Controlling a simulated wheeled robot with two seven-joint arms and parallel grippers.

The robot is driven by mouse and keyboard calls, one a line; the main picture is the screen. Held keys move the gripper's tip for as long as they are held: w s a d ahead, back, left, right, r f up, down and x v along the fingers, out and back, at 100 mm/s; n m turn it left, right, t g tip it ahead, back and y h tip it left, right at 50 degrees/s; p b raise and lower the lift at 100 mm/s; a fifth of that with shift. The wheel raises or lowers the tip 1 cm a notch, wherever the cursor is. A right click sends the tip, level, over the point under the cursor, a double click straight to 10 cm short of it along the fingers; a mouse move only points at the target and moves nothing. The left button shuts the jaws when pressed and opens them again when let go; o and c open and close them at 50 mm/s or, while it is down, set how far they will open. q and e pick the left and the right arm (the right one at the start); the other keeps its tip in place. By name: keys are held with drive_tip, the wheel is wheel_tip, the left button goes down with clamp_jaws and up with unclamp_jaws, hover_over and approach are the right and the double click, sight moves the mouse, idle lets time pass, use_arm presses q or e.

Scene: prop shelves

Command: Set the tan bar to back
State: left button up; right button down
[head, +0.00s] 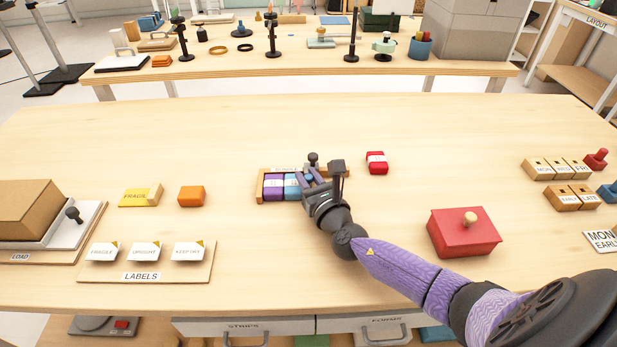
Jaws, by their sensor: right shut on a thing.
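My right gripper (308,180) reaches in from the lower right, over the right part of a shallow wooden tray (260,190). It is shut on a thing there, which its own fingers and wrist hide. A black knob (313,158) stands just behind the fingers; I cannot tell what it belongs to. A purple block (273,187) and a blue block (292,187) lie in the tray, left of the gripper. I cannot clearly make out a tan bar at the tray. My left gripper is not in view.
A red block (377,163) lies right of the tray, and a red lidded box (464,232) stands further right. An orange block (191,196) and a yellow labelled block (140,195) lie left. A labels board (145,277) is in front. The table behind the tray is clear.

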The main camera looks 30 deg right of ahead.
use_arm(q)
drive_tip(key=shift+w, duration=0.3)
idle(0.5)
